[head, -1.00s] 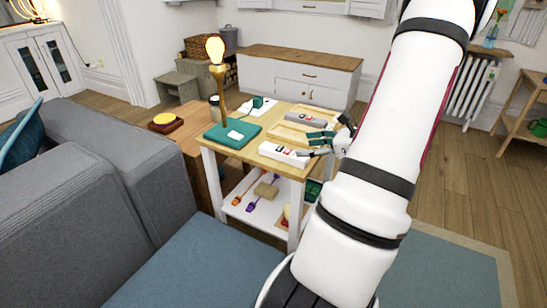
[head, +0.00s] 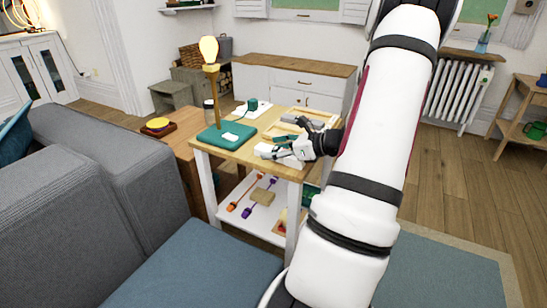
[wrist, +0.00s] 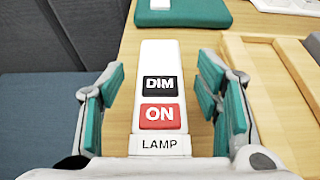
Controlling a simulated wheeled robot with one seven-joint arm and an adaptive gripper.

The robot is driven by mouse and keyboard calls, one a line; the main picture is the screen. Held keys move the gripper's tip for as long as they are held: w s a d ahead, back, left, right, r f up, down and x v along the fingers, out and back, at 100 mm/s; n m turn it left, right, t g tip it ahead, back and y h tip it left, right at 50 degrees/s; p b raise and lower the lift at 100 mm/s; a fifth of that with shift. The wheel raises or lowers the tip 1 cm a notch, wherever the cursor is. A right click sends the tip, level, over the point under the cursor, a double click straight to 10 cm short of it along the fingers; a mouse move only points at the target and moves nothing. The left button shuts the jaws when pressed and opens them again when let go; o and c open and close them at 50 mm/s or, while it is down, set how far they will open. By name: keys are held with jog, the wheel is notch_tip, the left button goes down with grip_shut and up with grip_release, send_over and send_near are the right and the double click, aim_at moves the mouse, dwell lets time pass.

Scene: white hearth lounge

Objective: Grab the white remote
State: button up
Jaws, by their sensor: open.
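The white remote (wrist: 155,60) lies on the small wooden-topped table (head: 243,152). In the wrist view it has a black DIM button, a red ON button and a LAMP label at its near end. My gripper (wrist: 160,100) is open, with one teal-padded finger on each side of the remote and a visible gap on both sides. In the head view my gripper (head: 283,148) is over the front of the table and hides most of the remote (head: 265,150).
A teal slab (head: 222,141) with a small white object lies beyond the remote, near a glowing lamp (head: 209,50). A wooden tray (wrist: 263,70) is close on the right. A grey sofa (head: 110,190) stands left of the table.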

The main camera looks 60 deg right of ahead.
jog(key=shift+c, duration=0.5)
jog(key=c, duration=1.2)
jog(key=shift+r, duration=0.15)
